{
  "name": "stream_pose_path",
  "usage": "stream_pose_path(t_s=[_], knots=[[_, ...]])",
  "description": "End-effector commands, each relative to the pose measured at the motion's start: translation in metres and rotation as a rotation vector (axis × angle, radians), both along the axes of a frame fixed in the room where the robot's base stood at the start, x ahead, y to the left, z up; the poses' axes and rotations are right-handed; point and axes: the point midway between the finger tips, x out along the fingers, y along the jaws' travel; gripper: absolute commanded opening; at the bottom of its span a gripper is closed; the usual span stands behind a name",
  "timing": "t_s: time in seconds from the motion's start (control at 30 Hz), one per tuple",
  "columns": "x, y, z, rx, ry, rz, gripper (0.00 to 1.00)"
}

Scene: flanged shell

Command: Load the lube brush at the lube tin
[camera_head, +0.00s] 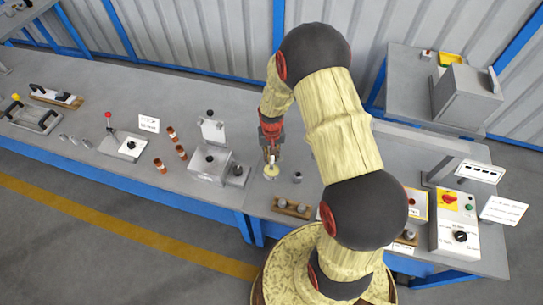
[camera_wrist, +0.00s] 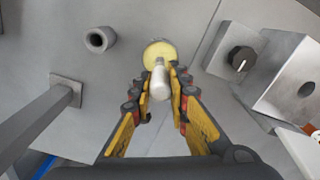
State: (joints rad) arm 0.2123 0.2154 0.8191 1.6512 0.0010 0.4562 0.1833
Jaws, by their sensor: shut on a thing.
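My gripper (camera_head: 271,157) is over the middle of the bench in the head view, pointing down. In the wrist view its yellow-and-black fingers (camera_wrist: 162,88) are closed on a pale, rounded cylindrical handle, which I take to be the lube brush (camera_wrist: 160,82). A round, yellow-topped thing, likely the lube tin (camera_wrist: 157,50), lies right at the far end of the handle. It also shows in the head view as a small pale yellow disc (camera_head: 270,172) just below the fingers. The brush's lower end is hidden, so I cannot tell whether it touches the yellow surface.
A grey hollow cylinder (camera_wrist: 100,40) stands close to the tin. A metal fixture (camera_head: 212,163) and a small block with a black knob (camera_wrist: 242,58) stand on its other side. A wooden rack (camera_head: 292,208) sits at the front edge. Several copper-coloured parts (camera_head: 181,152) stand further left.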

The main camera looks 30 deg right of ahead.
Motion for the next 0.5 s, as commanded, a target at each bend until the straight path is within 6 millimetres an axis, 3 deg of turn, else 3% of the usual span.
stream_pose_path(t_s=[0.5], knots=[[0.0,0.0,-0.0036,0.0,0.0,0.0,0.0]])
